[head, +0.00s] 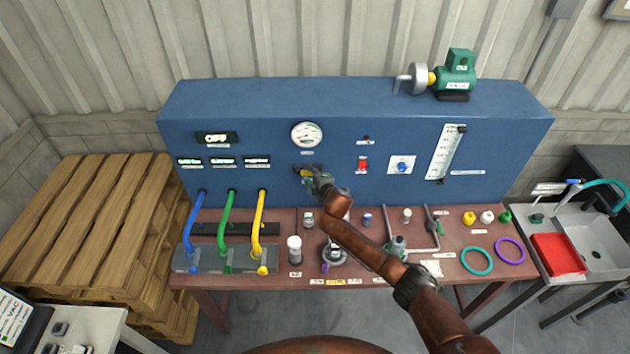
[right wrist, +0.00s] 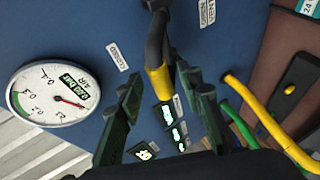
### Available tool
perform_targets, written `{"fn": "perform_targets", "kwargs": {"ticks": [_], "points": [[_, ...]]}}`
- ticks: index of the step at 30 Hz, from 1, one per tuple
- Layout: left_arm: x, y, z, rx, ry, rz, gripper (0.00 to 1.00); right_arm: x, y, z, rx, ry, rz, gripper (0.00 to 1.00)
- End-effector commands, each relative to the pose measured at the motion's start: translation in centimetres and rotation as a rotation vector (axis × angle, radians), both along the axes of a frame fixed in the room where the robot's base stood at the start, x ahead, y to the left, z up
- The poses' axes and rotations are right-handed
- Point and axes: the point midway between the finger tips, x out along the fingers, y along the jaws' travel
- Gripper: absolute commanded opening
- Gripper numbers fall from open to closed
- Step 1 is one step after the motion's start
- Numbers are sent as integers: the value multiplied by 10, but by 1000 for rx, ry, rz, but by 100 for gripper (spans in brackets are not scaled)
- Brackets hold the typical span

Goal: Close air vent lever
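The air vent lever (head: 305,172) is on the blue panel under the round gauge. In the right wrist view the lever (right wrist: 159,80) has a dark shaft and a yellow sleeve. A "CLOSED" label (right wrist: 117,54) is to its left and another label (right wrist: 207,12) to its upper right. My right gripper (head: 313,180) is at the lever. In the right wrist view its fingers (right wrist: 167,105) are apart, one on each side of the yellow sleeve, with gaps visible. My left gripper is not in view.
The gauge (right wrist: 53,94) is left of the lever in the right wrist view. Blue, green and yellow hoses (head: 258,225) curve down to the left of my right arm. The reddish bench (head: 450,240) holds several small parts, bottles and rings. A red switch (head: 362,164) is right of the lever.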

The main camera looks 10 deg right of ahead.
Motion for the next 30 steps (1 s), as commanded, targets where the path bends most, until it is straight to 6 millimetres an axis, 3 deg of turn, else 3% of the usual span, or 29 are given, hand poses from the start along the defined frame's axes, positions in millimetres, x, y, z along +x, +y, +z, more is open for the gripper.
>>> {"fn": "perform_targets", "kwargs": {"ticks": [18,30], "points": [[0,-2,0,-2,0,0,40,-84,-19,33,0,-1,1,34],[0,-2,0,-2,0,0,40,-98,-22,39,-1,-1,0,34]]}}
